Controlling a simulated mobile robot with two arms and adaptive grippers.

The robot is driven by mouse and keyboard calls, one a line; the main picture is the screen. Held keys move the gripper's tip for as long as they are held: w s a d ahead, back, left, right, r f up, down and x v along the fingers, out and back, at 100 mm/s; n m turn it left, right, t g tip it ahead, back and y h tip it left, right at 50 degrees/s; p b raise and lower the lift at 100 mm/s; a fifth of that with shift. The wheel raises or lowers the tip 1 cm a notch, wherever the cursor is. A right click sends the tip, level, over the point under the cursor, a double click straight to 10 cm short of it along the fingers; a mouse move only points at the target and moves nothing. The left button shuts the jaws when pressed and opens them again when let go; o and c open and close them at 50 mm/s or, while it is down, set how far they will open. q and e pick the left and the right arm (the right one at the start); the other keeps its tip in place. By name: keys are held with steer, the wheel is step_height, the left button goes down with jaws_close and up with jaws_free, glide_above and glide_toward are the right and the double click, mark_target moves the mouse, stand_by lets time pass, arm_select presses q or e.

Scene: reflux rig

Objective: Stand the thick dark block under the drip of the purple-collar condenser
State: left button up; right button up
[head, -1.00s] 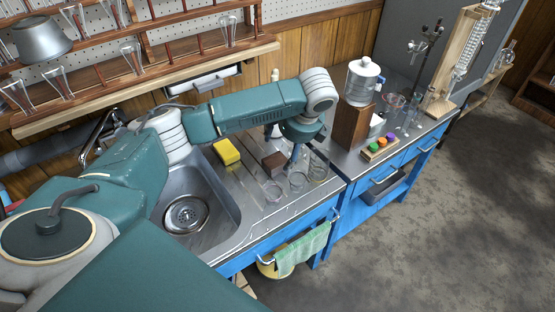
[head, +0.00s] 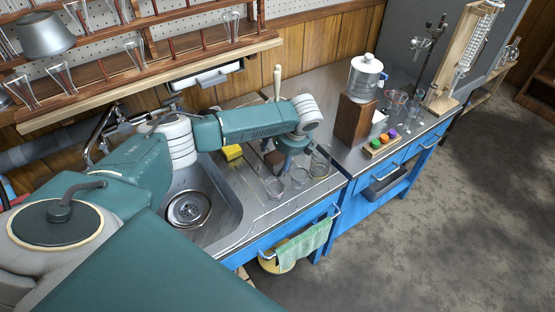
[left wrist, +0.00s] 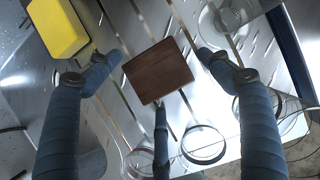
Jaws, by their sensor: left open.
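The dark brown block (head: 274,159) stands on the metal drainboard right of the sink, partly behind my left gripper in the head view. In the left wrist view the block (left wrist: 157,72) lies between the spread fingers, with gaps on both sides. My left gripper (left wrist: 160,58) is open and empty; in the head view it (head: 284,163) is low over the block. A coiled glass condenser (head: 478,40) stands on a wooden stand at the far right. I cannot make out a purple collar on it. My right gripper is not in view.
A yellow sponge (head: 232,152) lies left of the block. Glass beakers (head: 299,178) stand close on its front and right side. The sink (head: 190,208) is to the left. A wooden block carries a water jar (head: 365,78); coloured pieces sit on a rack (head: 382,145).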

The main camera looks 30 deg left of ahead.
arm_select(q)
steer(key=c, duration=1.3)
steer(key=shift+r, duration=0.1)
